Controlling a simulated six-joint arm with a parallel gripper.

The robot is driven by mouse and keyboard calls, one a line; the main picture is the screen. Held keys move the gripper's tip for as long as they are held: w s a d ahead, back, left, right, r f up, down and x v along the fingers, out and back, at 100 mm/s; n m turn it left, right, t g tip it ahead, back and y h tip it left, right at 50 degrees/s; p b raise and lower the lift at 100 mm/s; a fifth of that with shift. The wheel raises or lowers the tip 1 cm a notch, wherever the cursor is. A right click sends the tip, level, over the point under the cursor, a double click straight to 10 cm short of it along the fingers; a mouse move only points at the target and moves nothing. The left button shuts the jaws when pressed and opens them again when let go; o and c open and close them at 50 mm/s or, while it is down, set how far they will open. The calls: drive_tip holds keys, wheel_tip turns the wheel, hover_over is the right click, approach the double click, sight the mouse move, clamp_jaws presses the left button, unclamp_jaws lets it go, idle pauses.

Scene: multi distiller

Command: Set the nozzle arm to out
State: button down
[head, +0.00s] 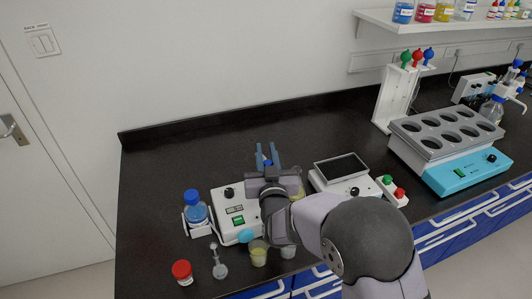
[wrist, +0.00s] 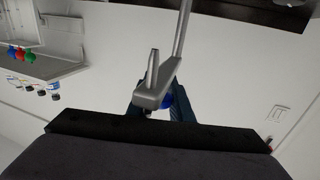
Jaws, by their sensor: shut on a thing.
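My gripper (head: 268,150) is over the counter behind a white device (head: 230,195) with a dial, a small display and a green switch. In the wrist view my gripper (wrist: 160,90) has its two dark blue fingers on either side of a grey bar with a short upright peg, which looks like the nozzle arm (wrist: 153,98). A small blue part (wrist: 167,100) shows between the fingers, under the bar. The fingers are shut on this piece. In the head view my wrist and arm hide most of the nozzle arm and part of the device.
A blue-capped bottle (head: 195,208) stands left of the device. A red-capped jar (head: 182,271) and a beaker of yellow liquid (head: 258,253) are near the front edge. The back left counter is clear.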

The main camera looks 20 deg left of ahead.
drive_tip(key=shift+w+d+f+n+y+b, duration=0.15)
drive_tip(key=shift+n+y+b, duration=0.15)
drive_tip(key=shift+y+b, duration=0.15)
drive_tip(key=w+n+g+y, duration=0.1)
drive_tip(key=n+g+y, duration=0.1)
drive_tip(key=n+g, duration=0.2)
drive_tip(key=w+n+g+y, duration=0.1)
drive_tip(key=n+g+y, duration=0.2)
drive_tip(key=g, duration=0.4)
drive_tip(key=w+n+g+y, duration=0.1)
drive_tip(key=n+g+y, duration=0.2)
drive_tip(key=n+g, duration=0.2)
drive_tip(key=shift+a+r+g, duration=0.2)
drive_tip(key=shift+a+g, duration=0.1)
drive_tip(key=shift+a, duration=0.05)
drive_tip(key=shift+a+r+n+g, duration=0.1)
drive_tip(key=shift+n+g, duration=0.3)
drive_tip(key=shift+g, duration=0.3)
drive_tip(key=c, duration=1.6)
unclamp_jaws()
